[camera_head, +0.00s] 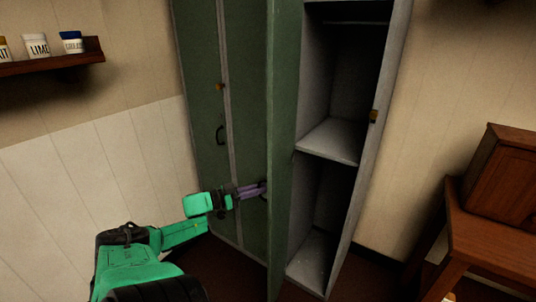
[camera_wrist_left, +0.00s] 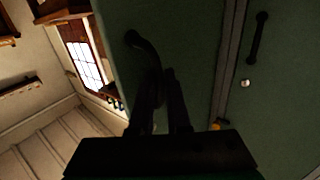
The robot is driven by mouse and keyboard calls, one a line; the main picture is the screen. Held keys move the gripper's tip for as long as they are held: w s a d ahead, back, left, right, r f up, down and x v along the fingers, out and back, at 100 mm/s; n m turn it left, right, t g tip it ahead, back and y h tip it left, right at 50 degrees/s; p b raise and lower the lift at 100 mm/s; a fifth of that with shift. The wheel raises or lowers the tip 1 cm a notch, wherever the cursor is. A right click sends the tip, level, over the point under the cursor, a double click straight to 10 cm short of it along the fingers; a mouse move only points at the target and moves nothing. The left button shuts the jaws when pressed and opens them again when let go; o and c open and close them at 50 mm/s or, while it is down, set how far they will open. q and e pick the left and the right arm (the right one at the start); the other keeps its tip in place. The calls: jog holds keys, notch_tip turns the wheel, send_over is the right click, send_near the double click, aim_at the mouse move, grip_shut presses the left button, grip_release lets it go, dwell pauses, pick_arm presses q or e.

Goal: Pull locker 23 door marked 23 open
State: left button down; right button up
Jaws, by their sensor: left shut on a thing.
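The green locker door (camera_head: 283,130) stands swung open, seen nearly edge-on in the head view. The locker interior (camera_head: 320,190) to its right shows empty, with a grey shelf (camera_head: 332,143). My left gripper (camera_head: 262,188) reaches in from the left to the outer face of this door. It is shut on the dark door handle, whose curved end (camera_wrist_left: 140,42) shows past the fingers (camera_wrist_left: 165,92) in the left wrist view. I cannot read a number on the door. My right gripper is not in view.
A closed green locker door (camera_head: 205,120) with a dark handle (camera_head: 219,135) stands to the left. A wall shelf (camera_head: 50,64) with jars hangs at the upper left. A wooden table (camera_head: 495,245) with a wooden cabinet (camera_head: 505,178) stands at the right.

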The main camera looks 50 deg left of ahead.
pick_arm(q)
jog(key=shift+s+a, duration=0.1)
jog(key=shift+a, duration=0.3)
jog(key=c, duration=0.9)
grip_release()
jog(key=v, duration=1.4)
jog(key=shift+s+a+p, duration=0.15)
jog(key=shift+s+p, duration=0.1)
jog(key=shift+p, duration=0.2)
